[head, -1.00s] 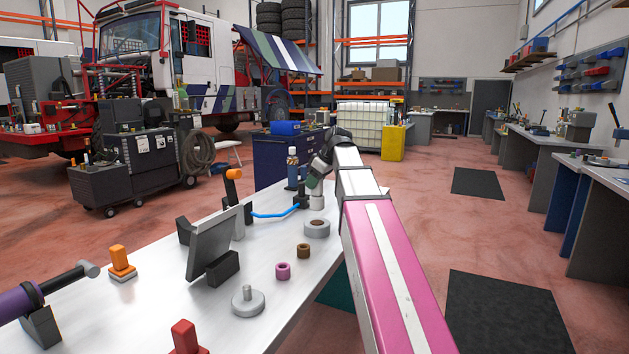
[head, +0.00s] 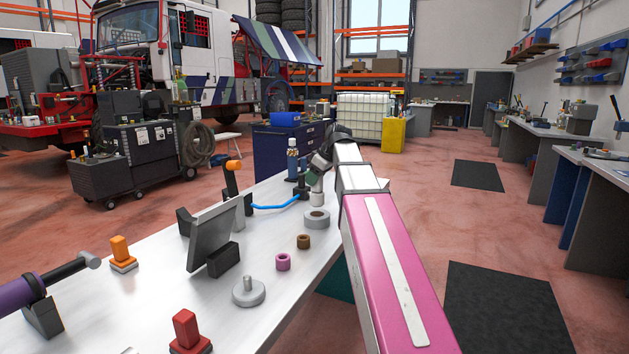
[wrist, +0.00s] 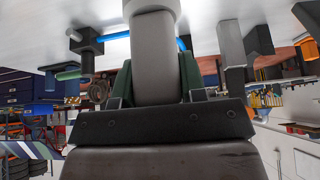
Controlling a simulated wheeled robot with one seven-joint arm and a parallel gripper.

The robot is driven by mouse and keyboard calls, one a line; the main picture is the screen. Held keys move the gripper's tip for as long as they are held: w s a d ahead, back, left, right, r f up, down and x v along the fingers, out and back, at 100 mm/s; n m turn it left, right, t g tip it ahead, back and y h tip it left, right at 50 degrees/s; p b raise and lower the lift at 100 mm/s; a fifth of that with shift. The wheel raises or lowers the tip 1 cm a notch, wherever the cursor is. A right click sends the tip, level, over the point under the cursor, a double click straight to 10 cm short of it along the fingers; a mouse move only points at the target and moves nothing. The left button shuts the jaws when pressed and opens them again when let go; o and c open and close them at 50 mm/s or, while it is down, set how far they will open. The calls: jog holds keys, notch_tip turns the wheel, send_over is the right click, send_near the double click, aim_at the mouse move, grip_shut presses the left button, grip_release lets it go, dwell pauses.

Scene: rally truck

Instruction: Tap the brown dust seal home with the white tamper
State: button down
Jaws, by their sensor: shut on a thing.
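My gripper (head: 319,174) is at the far end of my pink arm and is shut on the white tamper (head: 317,198). In the wrist view the tamper's grey-white shaft (wrist: 153,70) is between the green-padded fingers (wrist: 155,88), with a wider white head (wrist: 152,5) beyond them. In the head view the tamper's lower end is at the back edge of a grey ring (head: 317,218); I cannot tell whether they touch. The grey ring's inside is hard to make out.
A purple ring (head: 283,262), a grey knobbed disc (head: 248,292), a red block (head: 186,332) and an orange-handled piece (head: 121,255) stand on the table. A tilted grey panel (head: 212,237) stands left. A blue hose (head: 275,206) runs behind near the tamper.

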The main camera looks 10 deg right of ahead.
jog(key=shift+r, duration=2.5)
